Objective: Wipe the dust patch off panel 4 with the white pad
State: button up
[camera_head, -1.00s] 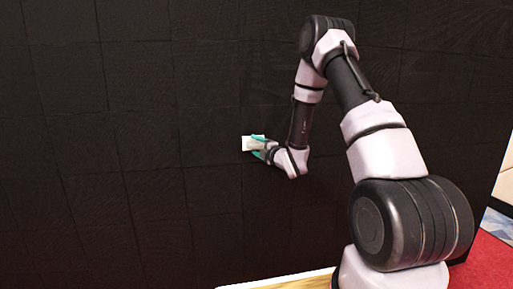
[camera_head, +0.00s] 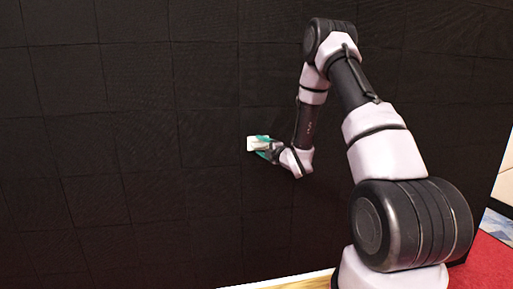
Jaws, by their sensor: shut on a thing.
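My gripper (camera_head: 266,147), with teal fingers, is shut on the white pad (camera_head: 252,143). The pad's pale face points left, toward the dark video wall (camera_head: 130,150). It is at or very near the wall surface; I cannot tell whether it touches. The wall is a grid of black square panels with faint seams. I can make out no panel numbers and no clear dust patch. The part of the wall behind the pad and gripper is hidden.
My arm fills the right half of the view and hides part of the wall. A pale wooden ledge (camera_head: 290,281) runs along the bottom. Red carpet (camera_head: 488,264) lies at the lower right, past the wall's right edge. The wall left of the pad is free.

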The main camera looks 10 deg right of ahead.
jog(key=shift+d, duration=0.75)
jog(key=shift+w, duration=0.1)
jog(key=shift+a+r, duration=0.1)
jog(key=shift+w+a+r, duration=0.15)
jog(key=shift+a, duration=1.8)
jog(key=shift+s+a, duration=0.1)
jog(key=shift+s, duration=0.55)
jog(key=shift+s+f, duration=0.2)
jog(key=shift+s, duration=2.15)
jog(key=shift+s, duration=1.5)
